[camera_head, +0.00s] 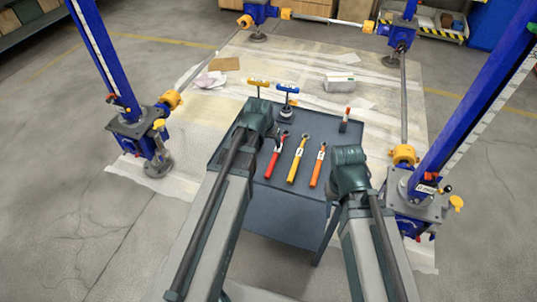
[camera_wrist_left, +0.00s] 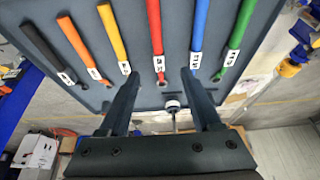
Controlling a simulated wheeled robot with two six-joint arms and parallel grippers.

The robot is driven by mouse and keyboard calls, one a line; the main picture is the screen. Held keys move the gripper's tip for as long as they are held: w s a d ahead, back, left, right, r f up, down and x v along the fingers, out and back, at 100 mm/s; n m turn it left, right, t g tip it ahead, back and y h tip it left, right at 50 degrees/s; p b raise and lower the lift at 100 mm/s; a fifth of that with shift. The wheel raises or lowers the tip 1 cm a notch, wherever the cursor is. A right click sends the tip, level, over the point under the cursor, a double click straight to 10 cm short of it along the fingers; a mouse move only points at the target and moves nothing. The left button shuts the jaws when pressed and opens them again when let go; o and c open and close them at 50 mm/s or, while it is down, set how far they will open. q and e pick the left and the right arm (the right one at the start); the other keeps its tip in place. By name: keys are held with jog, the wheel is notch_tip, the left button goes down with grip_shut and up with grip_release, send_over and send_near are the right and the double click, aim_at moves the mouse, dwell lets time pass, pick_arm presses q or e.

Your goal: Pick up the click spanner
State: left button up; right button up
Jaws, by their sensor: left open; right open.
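Several spanner-like tools with white tags lie side by side on the dark table. In the left wrist view they are black (camera_wrist_left: 45,50), orange (camera_wrist_left: 80,45), yellow (camera_wrist_left: 112,35), red (camera_wrist_left: 155,28), blue (camera_wrist_left: 201,25) and green (camera_wrist_left: 238,40). The head view shows a red (camera_head: 273,160), a yellow (camera_head: 297,162) and an orange one (camera_head: 318,167); the others are hidden by my arm. I cannot tell which is the click spanner; tags are too small. My left gripper (camera_wrist_left: 160,74) is open and empty, the red tool's end between its fingers in picture. My right gripper (camera_head: 349,172) hangs by the table's right edge, fingers hidden.
The dark table (camera_head: 290,205) also bears T-handled tools, yellow (camera_head: 258,82) and blue (camera_head: 287,88), and a red-capped item (camera_head: 345,118). Blue jack columns (camera_head: 105,60) stand around it. A grey-white box (camera_head: 340,82) and cardboard (camera_head: 225,64) lie on the sheeted floor behind.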

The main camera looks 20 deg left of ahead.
pick_arm(q)
jog(key=b, duration=0.7)
send_near(275, 154)
jog(key=x, duration=0.3)
jog(key=shift+s+a, duration=0.1)
jog(key=shift+s, duration=0.15)
jog(key=shift+w+f+b, duration=0.2)
jog(key=shift+f+b, duration=0.1)
jog(key=shift+b, duration=0.2)
jog(key=b+x, duration=0.4)
jog(key=x, duration=0.1)
jog(key=shift+w+d+f+b, duration=0.1)
jog(key=shift+w+d+b, duration=0.1)
jog(key=shift+b, duration=0.2)
grip_shut()
